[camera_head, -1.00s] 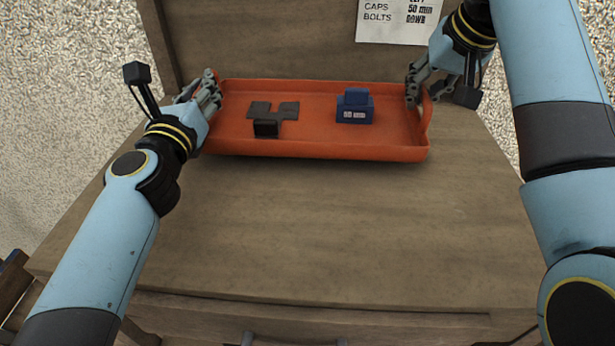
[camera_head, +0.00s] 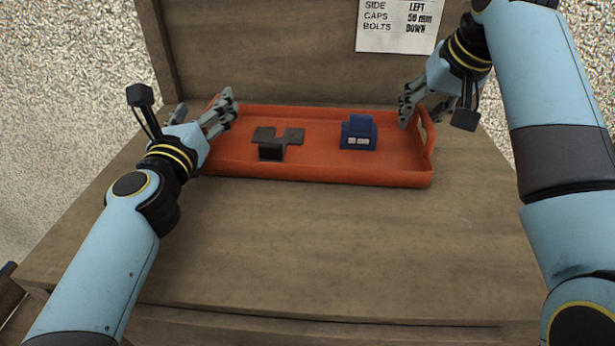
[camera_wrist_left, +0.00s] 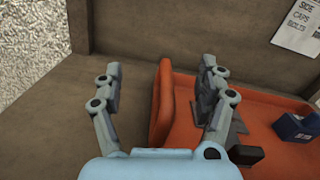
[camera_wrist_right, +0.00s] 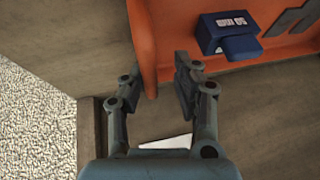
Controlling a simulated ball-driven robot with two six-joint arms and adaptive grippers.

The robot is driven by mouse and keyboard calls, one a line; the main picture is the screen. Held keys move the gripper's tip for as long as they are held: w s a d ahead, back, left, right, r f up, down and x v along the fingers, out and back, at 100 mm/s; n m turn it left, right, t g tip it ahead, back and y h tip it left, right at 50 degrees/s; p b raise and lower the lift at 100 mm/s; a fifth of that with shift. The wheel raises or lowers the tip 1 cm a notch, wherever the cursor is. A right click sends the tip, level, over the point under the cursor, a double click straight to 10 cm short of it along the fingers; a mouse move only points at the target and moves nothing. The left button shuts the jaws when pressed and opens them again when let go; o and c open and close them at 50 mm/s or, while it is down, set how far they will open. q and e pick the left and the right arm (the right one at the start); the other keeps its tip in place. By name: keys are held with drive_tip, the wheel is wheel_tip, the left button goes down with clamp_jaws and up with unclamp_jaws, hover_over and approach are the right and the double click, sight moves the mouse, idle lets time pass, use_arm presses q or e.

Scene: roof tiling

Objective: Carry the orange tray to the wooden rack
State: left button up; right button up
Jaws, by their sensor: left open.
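The orange tray (camera_head: 300,172) lies flat on a wooden top (camera_head: 300,240), near its back board. It holds a dark grey bracket-like piece (camera_head: 272,147) and a blue block (camera_head: 358,133) with a white label. My left gripper (camera_head: 203,118) is open at the tray's left end; in the left wrist view (camera_wrist_left: 158,100) its fingers stand wide apart, either side of the end wall. My right gripper (camera_head: 412,103) is at the right end; in the right wrist view (camera_wrist_right: 152,92) its fingers are apart, one on the tray's inner side. I cannot tell whether the wooden top is the rack.
The wooden back board (camera_head: 270,50) rises behind the tray. A white note (camera_head: 398,24) on it reads SIDE LEFT, CAPS 50 mm, BOLTS DOWN. The wooden top in front of the tray is clear. Speckled ground (camera_head: 65,80) shows beyond the left edge.

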use_arm(q)
drive_tip(key=shift+s+f, duration=0.15)
drive_tip(key=shift+s, duration=0.35)
drive_tip(key=s, duration=1.1)
drive_tip(key=shift+a+f, duration=0.2)
drive_tip(key=shift+a, duration=0.05)
use_arm(e)
drive_tip(key=shift+o, duration=0.2)
drive_tip(key=o, duration=0.8)
drive_tip(key=shift+r, duration=0.1)
drive_tip(key=v, duration=0.7)
drive_tip(key=shift+s+r, duration=0.1)
drive_tip(key=shift+r, duration=0.05)
use_arm(q)
drive_tip(key=shift+f, duration=0.1)
